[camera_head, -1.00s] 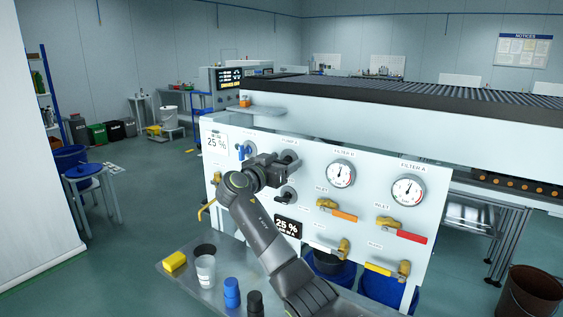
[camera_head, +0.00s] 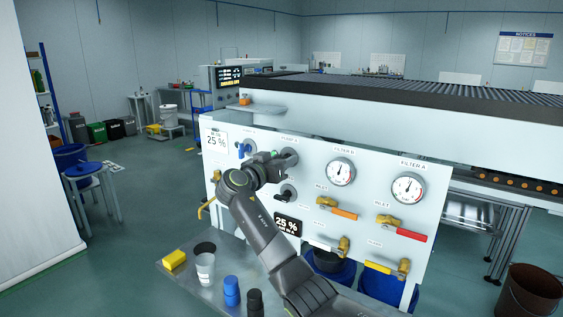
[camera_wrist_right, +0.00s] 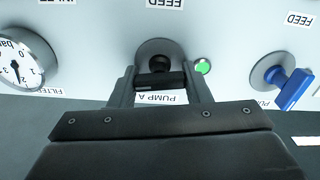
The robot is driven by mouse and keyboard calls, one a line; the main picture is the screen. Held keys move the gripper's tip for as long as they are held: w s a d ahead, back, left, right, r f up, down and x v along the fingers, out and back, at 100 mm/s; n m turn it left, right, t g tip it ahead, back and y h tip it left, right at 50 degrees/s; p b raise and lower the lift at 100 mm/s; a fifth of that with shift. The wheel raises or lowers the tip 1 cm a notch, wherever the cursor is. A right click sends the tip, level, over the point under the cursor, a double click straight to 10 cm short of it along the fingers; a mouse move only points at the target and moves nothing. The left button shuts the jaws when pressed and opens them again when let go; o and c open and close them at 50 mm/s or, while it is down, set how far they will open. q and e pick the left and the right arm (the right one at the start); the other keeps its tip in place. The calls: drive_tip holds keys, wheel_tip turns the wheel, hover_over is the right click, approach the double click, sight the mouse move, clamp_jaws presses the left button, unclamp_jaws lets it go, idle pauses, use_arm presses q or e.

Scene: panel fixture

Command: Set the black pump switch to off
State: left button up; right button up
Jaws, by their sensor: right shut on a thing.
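The black pump switch (camera_wrist_right: 160,64) sits on a round grey plate above the upside-down PUMP A label in the right wrist view. In the head view its plate (camera_head: 290,156) is partly covered by my right gripper (camera_head: 283,161). My right gripper (camera_wrist_right: 160,86) is shut on the switch's handle, one finger at each side. A green lamp (camera_wrist_right: 203,67) beside the switch looks lit. My left gripper is not in view.
A blue switch (camera_wrist_right: 294,88) is beside it on the panel (camera_head: 320,220). Another black knob (camera_head: 288,193) sits just below my gripper. Gauges (camera_head: 341,172) and yellow-bodied valves are to the right. A cup (camera_head: 205,267) and bottles (camera_head: 231,291) stand on the table below.

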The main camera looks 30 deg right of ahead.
drive_tip(key=n, duration=0.3)
drive_tip(key=shift+n, duration=0.3)
drive_tip(key=n+p, duration=0.1)
drive_tip(key=n, duration=0.2)
drive_tip(key=shift+n+p, duration=0.3)
drive_tip(key=shift+p, duration=0.05)
drive_tip(key=n+p, duration=0.2)
drive_tip(key=n, duration=0.2)
drive_tip(key=shift+w+n, duration=0.1)
drive_tip(key=shift+n, duration=0.2)
drive_tip(key=n+p, duration=0.3)
drive_tip(key=n, duration=0.1)
drive_tip(key=shift+f, duration=0.2)
drive_tip(key=shift+n, duration=0.3)
drive_tip(key=o, duration=1)
drive_tip(key=shift+a, duration=0.1)
